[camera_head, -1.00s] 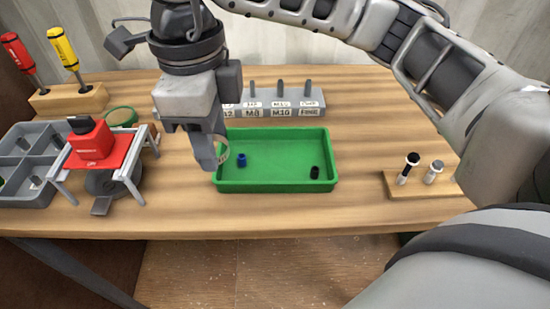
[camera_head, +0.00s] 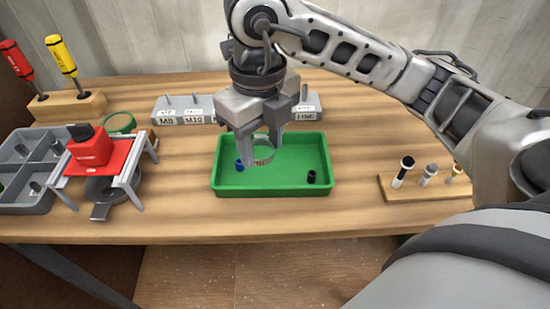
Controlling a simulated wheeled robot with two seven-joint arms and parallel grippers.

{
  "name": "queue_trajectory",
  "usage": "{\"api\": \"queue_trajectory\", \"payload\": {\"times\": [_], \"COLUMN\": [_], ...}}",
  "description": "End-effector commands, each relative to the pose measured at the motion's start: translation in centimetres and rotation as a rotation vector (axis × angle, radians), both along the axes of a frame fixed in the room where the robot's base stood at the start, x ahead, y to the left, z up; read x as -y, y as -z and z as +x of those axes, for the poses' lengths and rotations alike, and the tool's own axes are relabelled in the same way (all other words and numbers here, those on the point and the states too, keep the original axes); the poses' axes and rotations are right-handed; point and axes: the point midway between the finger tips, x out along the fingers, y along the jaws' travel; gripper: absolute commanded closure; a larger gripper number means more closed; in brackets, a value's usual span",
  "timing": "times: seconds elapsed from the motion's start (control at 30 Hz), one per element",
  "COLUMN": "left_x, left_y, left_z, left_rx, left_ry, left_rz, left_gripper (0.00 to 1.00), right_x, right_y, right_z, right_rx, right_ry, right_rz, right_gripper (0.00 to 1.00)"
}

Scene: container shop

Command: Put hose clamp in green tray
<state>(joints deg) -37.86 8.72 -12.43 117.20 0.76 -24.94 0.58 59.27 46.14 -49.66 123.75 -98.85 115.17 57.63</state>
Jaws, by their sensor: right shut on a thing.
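The green tray (camera_head: 290,191) lies at the middle of the table. It holds a small blue piece (camera_head: 239,165) at its left and a small black piece (camera_head: 311,176) at its right. My right gripper (camera_head: 262,155) points down over the left half of the tray, shut on the hose clamp (camera_head: 264,161). The clamp is a thin metal ring between the fingertips. Whether it touches the tray floor I cannot tell. My left gripper is not in view.
A grey labelled rack (camera_head: 183,111) stands behind the tray. At the left are a grey compartment bin (camera_head: 25,207), a red-topped stand (camera_head: 108,158) and two screwdrivers in a wooden block (camera_head: 66,107). A wooden holder (camera_head: 420,189) with several small pegs sits at the right.

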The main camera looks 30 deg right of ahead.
Motion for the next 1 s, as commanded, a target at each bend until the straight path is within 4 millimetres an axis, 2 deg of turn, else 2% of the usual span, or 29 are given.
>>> {"api": "queue_trajectory", "payload": {"times": [0.03, 0.2, 0.33, 0.6, 1.0], "left_x": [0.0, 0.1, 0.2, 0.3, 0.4], "left_y": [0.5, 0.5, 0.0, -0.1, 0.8], "left_z": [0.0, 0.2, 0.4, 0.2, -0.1], "left_rx": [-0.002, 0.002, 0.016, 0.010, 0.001], "left_ry": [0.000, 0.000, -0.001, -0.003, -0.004], "left_rz": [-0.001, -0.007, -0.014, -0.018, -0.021], "left_gripper": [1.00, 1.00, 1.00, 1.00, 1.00], "right_x": [0.8, 2.3, 2.9, 3.2, 3.2], "right_y": [1.4, 3.2, 3.8, 6.8, 7.6], "right_z": [0.1, 0.7, 0.9, 0.9, 1.0], "right_rx": [-0.006, -0.002, -0.001, -0.001, 0.002], "right_ry": [0.005, 0.002, 0.002, 0.000, 0.000], "right_rz": [0.001, 0.002, 0.001, 0.001, 0.000], "right_gripper": [0.78, 0.78, 0.78, 0.78, 0.78]}}
